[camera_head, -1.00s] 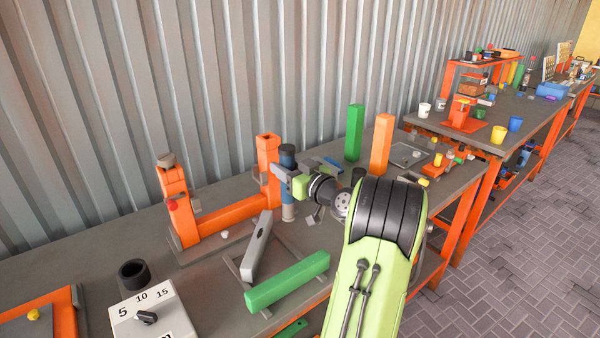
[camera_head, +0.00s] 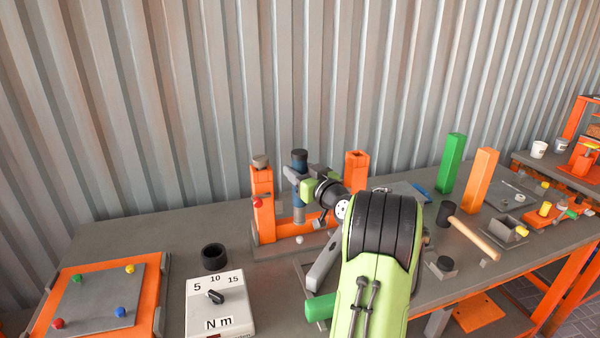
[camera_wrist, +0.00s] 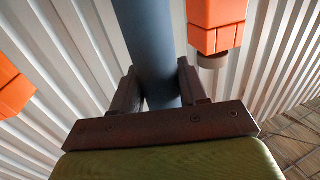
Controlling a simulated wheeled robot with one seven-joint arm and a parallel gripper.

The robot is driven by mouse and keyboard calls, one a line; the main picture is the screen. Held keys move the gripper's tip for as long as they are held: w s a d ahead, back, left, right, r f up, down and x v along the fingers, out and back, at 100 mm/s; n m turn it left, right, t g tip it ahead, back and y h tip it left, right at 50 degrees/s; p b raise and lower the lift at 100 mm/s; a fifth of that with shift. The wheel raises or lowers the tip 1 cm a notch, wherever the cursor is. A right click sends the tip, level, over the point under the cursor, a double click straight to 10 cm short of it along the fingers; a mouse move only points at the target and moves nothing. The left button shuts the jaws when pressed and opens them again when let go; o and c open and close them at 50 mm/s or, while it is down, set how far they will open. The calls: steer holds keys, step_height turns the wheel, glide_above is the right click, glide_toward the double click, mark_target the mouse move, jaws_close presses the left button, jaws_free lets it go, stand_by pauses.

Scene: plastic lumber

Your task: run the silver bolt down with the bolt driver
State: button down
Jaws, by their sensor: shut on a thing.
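The bolt driver (camera_head: 299,206) is a blue upright cylinder with a dark top; it also shows in the wrist view (camera_wrist: 150,45). My gripper (camera_head: 303,183) is shut around its shaft, with the fingers (camera_wrist: 162,88) on both sides of it. The driver stands in front of the orange two-post frame, nearer the left post. Its lower end is near the frame's base; I cannot tell whether it touches anything. A plate (camera_head: 97,305) at the left bears red, green, yellow and blue bolts. I cannot make out a silver bolt there.
The orange frame's left post (camera_head: 263,210) has a grey cap and a red knob. A dark ring holder (camera_head: 214,257) and a white N m dial box (camera_head: 220,302) stand left of my arm.

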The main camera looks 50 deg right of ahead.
steer(key=shift+b, duration=0.5)
step_height(320, 180, down, 6)
steer(key=b, duration=0.6)
steer(key=shift+r+b, duration=0.2)
steer(key=shift+b, duration=0.7)
steer(key=shift+s+f, duration=0.1)
steer(key=shift+f, duration=1.4)
stand_by(1.1)
